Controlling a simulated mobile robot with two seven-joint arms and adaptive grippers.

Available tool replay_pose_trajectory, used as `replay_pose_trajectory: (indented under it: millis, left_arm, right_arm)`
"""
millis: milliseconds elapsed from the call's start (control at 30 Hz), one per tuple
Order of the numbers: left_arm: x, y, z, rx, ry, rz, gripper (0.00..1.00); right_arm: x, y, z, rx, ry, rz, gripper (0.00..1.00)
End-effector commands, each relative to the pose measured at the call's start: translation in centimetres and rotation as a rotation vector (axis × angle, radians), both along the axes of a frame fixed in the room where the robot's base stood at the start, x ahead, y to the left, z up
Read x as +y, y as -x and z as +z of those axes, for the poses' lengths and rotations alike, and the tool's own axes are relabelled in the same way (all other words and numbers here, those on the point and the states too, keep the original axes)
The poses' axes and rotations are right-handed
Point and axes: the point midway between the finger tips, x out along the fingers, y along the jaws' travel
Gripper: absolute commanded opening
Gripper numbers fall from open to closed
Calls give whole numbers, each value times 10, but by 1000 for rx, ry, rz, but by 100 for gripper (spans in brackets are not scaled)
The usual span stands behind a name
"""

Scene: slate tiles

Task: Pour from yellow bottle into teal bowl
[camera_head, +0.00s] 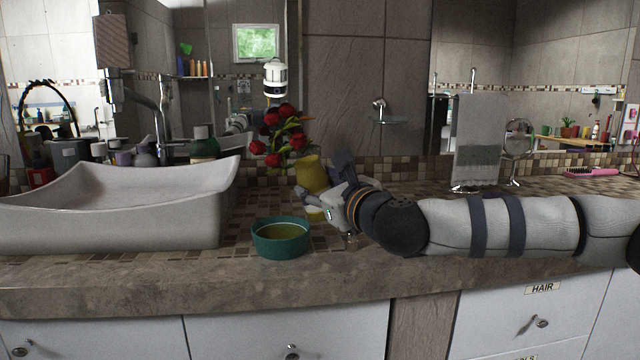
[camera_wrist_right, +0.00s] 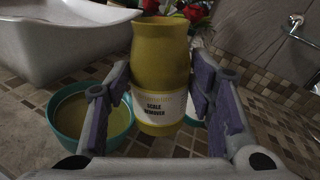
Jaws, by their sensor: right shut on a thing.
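The yellow bottle (camera_head: 311,174) is near the sink, tilted slightly to the left, with its lower part partly hidden by my gripper. In the wrist view the bottle (camera_wrist_right: 160,60) shows a white label reading "SCALE REMOVER". My right gripper (camera_head: 330,198) is shut on the bottle, with a finger on each side of it in the wrist view. The teal bowl (camera_head: 281,246) sits on the counter to the left of and in front of the bottle. It also shows at the left in the wrist view (camera_wrist_right: 60,143), with yellow-green content inside. My left gripper is not in view.
A grey sink basin (camera_head: 120,230) stands left of the bowl. Red flowers (camera_head: 284,130) are behind the bottle. A dark green bottle (camera_head: 204,147) and other toiletries stand behind the sink. A grey towel (camera_head: 475,140) and round mirror (camera_head: 518,140) are at right. The counter edge lies close before the bowl.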

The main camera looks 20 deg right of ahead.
Motion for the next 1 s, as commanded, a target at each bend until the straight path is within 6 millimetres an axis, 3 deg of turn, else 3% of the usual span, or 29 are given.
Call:
replay_pose_trajectory:
  millis: [1000]
  left_arm:
    - [0,-8,10,-27,1,1,40]
  right_arm:
    - [-4,0,-7,17,136,0,11]
